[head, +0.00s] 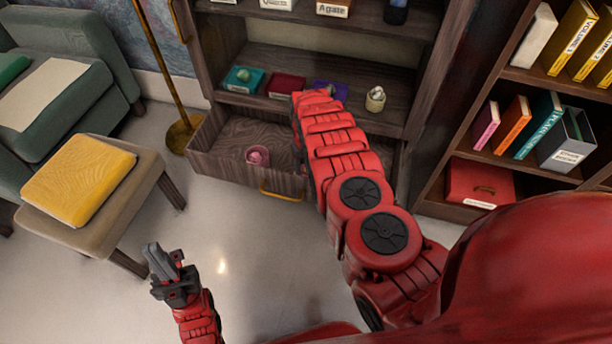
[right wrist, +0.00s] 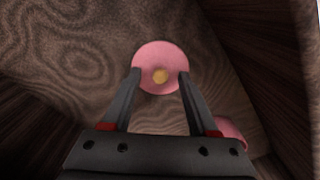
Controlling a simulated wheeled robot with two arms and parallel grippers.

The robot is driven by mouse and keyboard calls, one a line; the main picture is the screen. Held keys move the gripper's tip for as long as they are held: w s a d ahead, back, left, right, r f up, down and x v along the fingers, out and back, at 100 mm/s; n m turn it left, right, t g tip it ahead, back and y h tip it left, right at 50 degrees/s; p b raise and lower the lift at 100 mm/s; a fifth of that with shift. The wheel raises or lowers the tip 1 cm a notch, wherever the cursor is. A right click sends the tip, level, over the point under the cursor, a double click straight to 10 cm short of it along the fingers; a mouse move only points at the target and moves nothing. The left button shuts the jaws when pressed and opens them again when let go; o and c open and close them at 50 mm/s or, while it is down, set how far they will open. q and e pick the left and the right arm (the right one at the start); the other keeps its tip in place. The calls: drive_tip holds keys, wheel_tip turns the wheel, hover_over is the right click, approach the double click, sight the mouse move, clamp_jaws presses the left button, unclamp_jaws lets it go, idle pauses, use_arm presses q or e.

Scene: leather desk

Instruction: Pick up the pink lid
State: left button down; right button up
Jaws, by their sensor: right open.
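Another pink thing (right wrist: 232,130) is partly hidden behind the gripper body. In the head view, a pink object (head: 257,156) sits in the drawer, and my right arm hides its own gripper. My left gripper (head: 166,264) is over the floor, away from the drawer; its jaw state is unclear.
The drawer (head: 230,170) is pulled out below a shelf holding a teal box (head: 243,79), a red box (head: 286,86) and a small pale pot (head: 375,99). A stool with a yellow cushion (head: 78,180) stands left. A bookcase is at right. The floor (head: 245,250) before the drawer is clear.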

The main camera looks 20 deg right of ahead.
drive_tip(key=shift+f, duration=0.15)
clamp_jaws()
idle(0.4)
